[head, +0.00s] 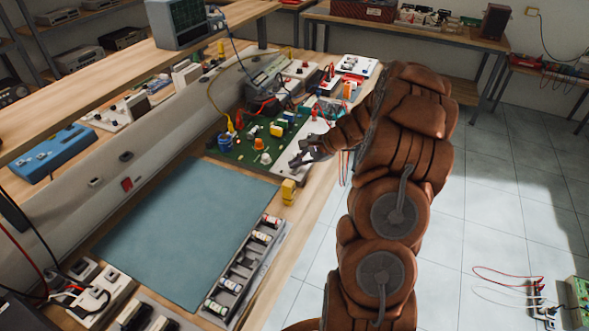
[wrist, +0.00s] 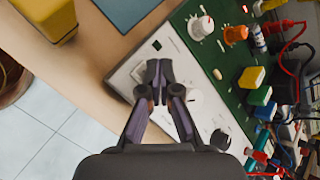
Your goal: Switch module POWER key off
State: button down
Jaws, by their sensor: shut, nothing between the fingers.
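The module shows in the wrist view as a green board with a white panel (wrist: 128,82) along its side. A pale key-like part (wrist: 137,73) sits near the panel's end, close beside my fingertips; I cannot read a POWER label or tell its position. My gripper (wrist: 158,72) is shut and empty, its tips over the white panel; contact cannot be told. In the head view my gripper (head: 300,159) is at the near end of the module, whose green board (head: 236,150) lies to its left. My arm hides part of the panel's right side.
A yellow block (head: 288,191) stands on the bench just in front of the module. Coloured knobs, plugs and red cables (wrist: 285,68) crowd the board's far side. The bench edge drops to tiled floor.

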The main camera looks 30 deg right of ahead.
aim_at(296, 171)
jog(key=shift+r, duration=0.1)
jog(key=shift+r+p, duration=1.6)
jog(key=shift+r, duration=1.3)
